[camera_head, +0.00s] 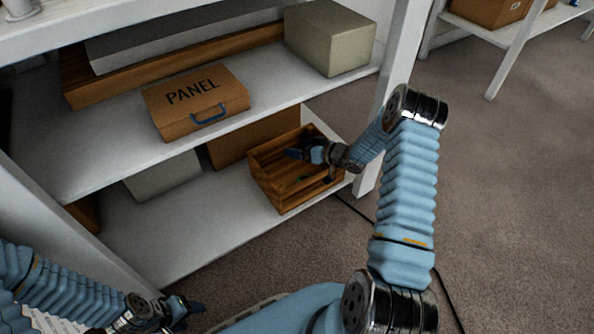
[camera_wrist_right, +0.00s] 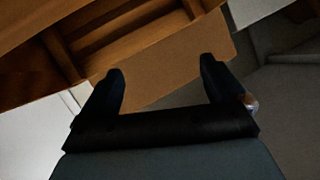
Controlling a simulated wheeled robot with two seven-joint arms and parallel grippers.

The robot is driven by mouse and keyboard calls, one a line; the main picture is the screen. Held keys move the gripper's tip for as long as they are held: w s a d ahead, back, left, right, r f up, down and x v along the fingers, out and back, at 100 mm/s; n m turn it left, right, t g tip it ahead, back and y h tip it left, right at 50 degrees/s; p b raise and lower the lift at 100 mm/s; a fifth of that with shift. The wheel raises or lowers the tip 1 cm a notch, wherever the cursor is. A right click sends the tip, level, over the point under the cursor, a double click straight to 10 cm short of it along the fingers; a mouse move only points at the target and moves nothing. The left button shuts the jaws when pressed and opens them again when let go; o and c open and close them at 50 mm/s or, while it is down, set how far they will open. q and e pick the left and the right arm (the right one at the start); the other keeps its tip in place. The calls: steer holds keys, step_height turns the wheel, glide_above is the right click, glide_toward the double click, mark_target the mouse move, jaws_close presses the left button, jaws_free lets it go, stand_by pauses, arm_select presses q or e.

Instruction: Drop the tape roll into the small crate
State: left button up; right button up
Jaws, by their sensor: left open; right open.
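The small wooden crate (camera_head: 304,194) stands on the lower shelf, near its right end. In the right wrist view its wooden walls (camera_wrist_right: 130,22) fill the top left. My right gripper (camera_head: 292,153) is over the crate's far part, open, with nothing between its fingers (camera_wrist_right: 162,75). A small green thing (camera_head: 300,178) shows inside the crate; I cannot tell what it is. I cannot clearly make out a tape roll; the arm hides part of the crate's inside. My left gripper (camera_head: 195,307) is open and low at the bottom left, away from the crate.
A brown box marked PANEL (camera_head: 195,101) and a grey-green box (camera_head: 330,38) stand on the middle shelf, above the crate's level. A cardboard box (camera_head: 240,142) stands behind the crate. A white shelf post (camera_head: 398,55) is beside my right arm. Carpet (camera_head: 510,180) is open at right.

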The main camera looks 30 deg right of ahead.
steer(key=p+v, duration=0.1)
steer(key=v, duration=1.2)
steer(key=shift+s+d+r+p, duration=0.2)
steer(key=shift+s+p, duration=0.05)
steer(key=shift+p, duration=0.05)
